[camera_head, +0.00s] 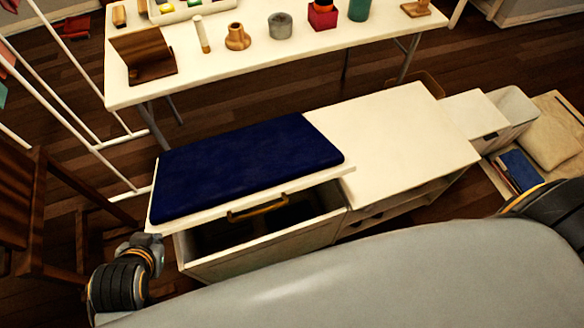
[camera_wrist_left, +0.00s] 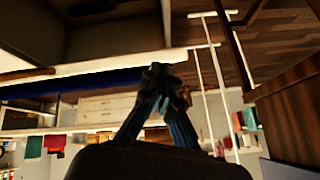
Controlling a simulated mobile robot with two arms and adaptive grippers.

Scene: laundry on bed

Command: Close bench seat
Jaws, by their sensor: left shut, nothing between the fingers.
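The bench seat (camera_head: 245,165) is a white lid with a dark blue cushion, in the middle of the head view. It stands partly raised at its front, with a brown handle (camera_head: 258,207) on the front edge. Below it, the white bench box (camera_head: 270,250) shows a dark open gap. My left gripper (camera_head: 150,243) is just beside and below the lid's front left corner; I cannot tell whether it touches. In the left wrist view the gripper (camera_wrist_left: 155,72) has its fingertips together and empty, with the blue cushion (camera_wrist_left: 75,86) behind. My right gripper is out of view.
A white cabinet (camera_head: 400,140) adjoins the bench on the right. A white table (camera_head: 270,70) with several small items stands behind. A brown wooden chair (camera_head: 40,215) and a white rack (camera_head: 70,95) stand at left, close to my left arm.

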